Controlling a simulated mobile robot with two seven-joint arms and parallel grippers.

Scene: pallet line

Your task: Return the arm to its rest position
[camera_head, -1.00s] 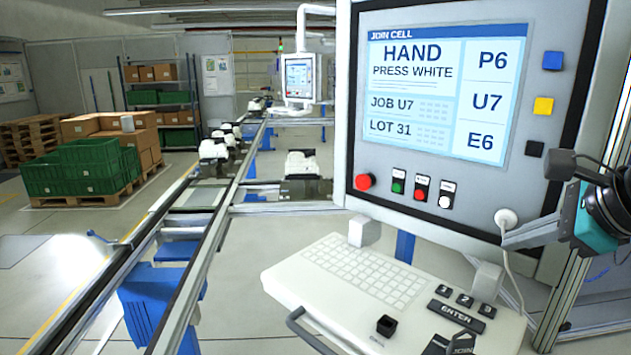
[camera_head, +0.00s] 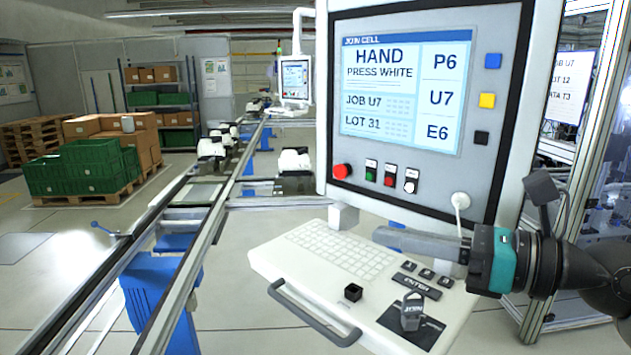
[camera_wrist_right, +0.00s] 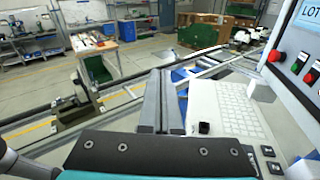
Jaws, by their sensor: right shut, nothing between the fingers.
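My right gripper (camera_head: 386,238) comes in from the right in the head view. Its grey fingers are shut with nothing between them and point left, in front of the lower edge of the control panel (camera_head: 478,175) and above the keyboard shelf (camera_head: 270,262). In the right wrist view the closed fingers (camera_wrist_right: 160,75) show beside the keyboard shelf (camera_wrist_right: 205,150). The panel has a red button (camera_head: 342,171), small green, red and white buttons, and a screen (camera_head: 400,95) reading "HAND PRESS WHITE". My left gripper is not in view.
A conveyor rail (camera_head: 190,250) runs along the left. Green crates (camera_head: 85,165) stand on a pallet beyond clear floor.

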